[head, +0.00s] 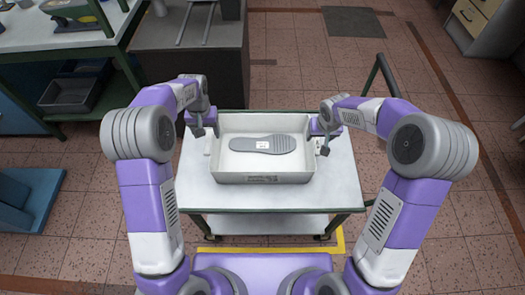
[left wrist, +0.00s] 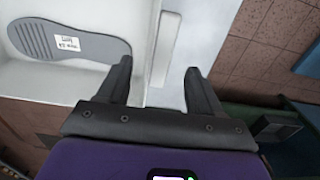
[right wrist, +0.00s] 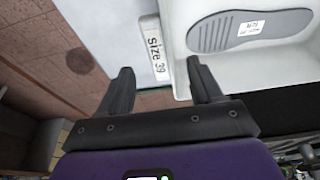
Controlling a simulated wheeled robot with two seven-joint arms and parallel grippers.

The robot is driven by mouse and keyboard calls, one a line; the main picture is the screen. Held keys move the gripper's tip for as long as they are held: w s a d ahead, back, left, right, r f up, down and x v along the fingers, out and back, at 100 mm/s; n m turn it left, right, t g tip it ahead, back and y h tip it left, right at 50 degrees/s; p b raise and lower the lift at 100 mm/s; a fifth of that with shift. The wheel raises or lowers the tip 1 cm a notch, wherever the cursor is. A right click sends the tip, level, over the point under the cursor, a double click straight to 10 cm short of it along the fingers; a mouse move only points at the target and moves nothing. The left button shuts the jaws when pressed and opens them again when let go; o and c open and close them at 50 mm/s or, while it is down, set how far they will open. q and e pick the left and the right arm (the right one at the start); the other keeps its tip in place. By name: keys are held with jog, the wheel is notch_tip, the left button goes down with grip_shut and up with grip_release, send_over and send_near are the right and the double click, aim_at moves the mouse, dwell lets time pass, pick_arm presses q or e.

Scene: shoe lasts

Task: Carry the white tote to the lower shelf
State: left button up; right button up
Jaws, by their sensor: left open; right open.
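The white tote (head: 265,178) stands on the white top of a cart (head: 340,185), with a grey shoe sole (head: 262,144) lying inside. The cart's lower shelf (head: 265,225) shows partly below the top. My left gripper (head: 207,128) is open at the tote's left side; in the left wrist view its fingers (left wrist: 158,70) straddle the line of the tote's side wall. I cannot tell whether either gripper touches the tote.
A dark grey block (head: 200,60) stands behind the cart on the left. A green-framed bench (head: 70,42) is at the far left, with a blue object (head: 28,195) on the floor below. A yellow line (head: 340,240) marks the floor around the cart's front.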

aim_at(210, 141)
pick_arm(q)
jog(key=shift+f, duration=3.8)
pick_arm(e)
jog(key=shift+x, duration=3.8)
pick_arm(q)
jog(key=shift+d, duration=0.1)
grip_shut()
pick_arm(e)
jog(key=shift+a, duration=0.1)
grip_shut()
pick_arm(q)
jog(key=shift+r, duration=0.1)
